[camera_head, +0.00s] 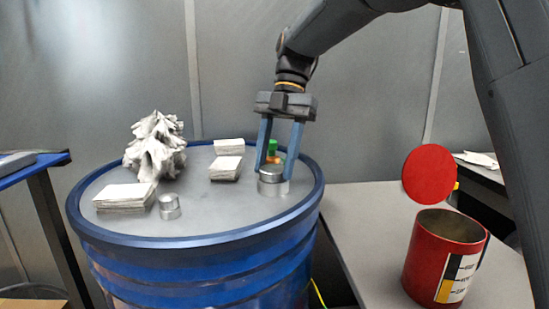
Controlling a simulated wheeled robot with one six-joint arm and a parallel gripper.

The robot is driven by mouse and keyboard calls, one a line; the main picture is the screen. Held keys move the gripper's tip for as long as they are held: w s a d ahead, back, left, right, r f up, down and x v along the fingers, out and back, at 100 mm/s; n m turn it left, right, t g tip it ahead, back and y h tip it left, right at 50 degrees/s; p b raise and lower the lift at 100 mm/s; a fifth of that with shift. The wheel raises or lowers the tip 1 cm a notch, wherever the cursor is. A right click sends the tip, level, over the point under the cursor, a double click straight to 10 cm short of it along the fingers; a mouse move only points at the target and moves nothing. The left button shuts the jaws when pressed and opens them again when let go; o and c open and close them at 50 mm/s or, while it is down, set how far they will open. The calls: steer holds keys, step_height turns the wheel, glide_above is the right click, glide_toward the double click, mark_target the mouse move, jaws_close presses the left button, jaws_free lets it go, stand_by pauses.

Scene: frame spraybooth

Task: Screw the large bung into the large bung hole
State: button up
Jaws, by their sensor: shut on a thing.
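My gripper (277,180) points down from above at the right part of the blue drum's (230,208) lid. Its two blue fingers stand on either side of a large round silver bung (271,174) and are shut on it. The bung sits upright on or just above a silver ring (272,188), which I take for the large bung hole. I cannot tell how deep the bung sits in it. A smaller silver cylinder (169,206), perhaps the small bung, stands near the front left of the lid.
Stacks of white cloths or pads (124,196) and a crumpled white rag heap (156,147) lie on the lid. A small green-topped item (272,148) is behind the gripper. A red can (432,262) with a raised round lid (430,173) stands on the right table.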

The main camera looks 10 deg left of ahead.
steer(key=m, duration=0.1)
steer(key=m+y+p, duration=0.1)
steer(key=shift+s+d+r+m+t, duration=0.1)
steer(key=shift+d+r+m+t, duration=0.05)
steer(key=shift+m+t, duration=0.15)
steer(key=shift+m+y+p, duration=0.3)
steer(key=shift+m+p, duration=0.15)
steer(key=shift+m, duration=0.55)
steer(key=shift+t, duration=0.3)
steer(key=shift+s+m+t+p, duration=0.1)
steer(key=shift+m+t+p, duration=0.35)
steer(key=shift+m, duration=0.75)
steer(key=shift+f+m+t+y, duration=0.25)
steer(key=shift+m+y, duration=0.15)
steer(key=shift+m, duration=0.7)
